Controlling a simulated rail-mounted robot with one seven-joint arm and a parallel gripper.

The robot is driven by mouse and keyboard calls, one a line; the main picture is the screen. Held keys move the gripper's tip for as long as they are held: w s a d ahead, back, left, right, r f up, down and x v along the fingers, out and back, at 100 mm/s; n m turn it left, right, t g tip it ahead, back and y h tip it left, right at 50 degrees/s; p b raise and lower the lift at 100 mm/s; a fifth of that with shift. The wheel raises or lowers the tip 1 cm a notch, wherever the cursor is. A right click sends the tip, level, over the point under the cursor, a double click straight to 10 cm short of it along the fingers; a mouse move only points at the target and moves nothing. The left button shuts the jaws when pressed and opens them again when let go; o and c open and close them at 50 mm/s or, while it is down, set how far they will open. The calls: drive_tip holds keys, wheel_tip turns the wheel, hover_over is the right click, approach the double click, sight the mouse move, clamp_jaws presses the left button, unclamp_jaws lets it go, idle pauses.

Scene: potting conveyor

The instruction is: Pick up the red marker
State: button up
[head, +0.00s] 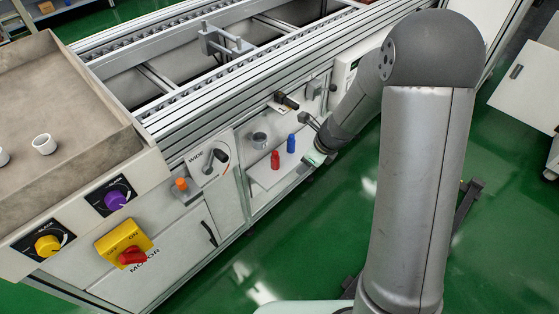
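The red marker (275,160) is a short red cylinder standing upright on a small light shelf (268,184) on the front of the conveyor. A similar blue marker (291,143) stands just behind it to the right. My gripper (306,145) is at the end of my arm, just right of the two markers. Its fingers look spread apart, with nothing seen between them. It appears apart from the red marker. The gripper is small in the head view and partly hidden by my wrist.
A grey round cup (259,139) is left of the blue marker. An orange-topped button (181,184), a yellow motor switch (124,247) and knobs line the front panel at left. A black-handled lever (287,100) juts out above the shelf. The green floor (330,230) in front is clear.

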sight(276, 153)
drive_tip(key=w+a, duration=0.1)
drive_tip(key=a, duration=0.1)
drive_tip(key=w+a, duration=0.2)
drive_tip(key=a, duration=0.1)
drive_tip(key=w+a, duration=0.2)
drive_tip(key=a, duration=0.1)
drive_tip(key=shift+b, duration=0.3)
drive_tip(key=b+x, duration=0.2)
drive_tip(key=x, duration=0.3)
drive_tip(key=shift+w+a, duration=0.1)
drive_tip(key=c, duration=1.1)
drive_tip(key=shift+o, duration=0.2)
drive_tip(key=shift+r, duration=0.1)
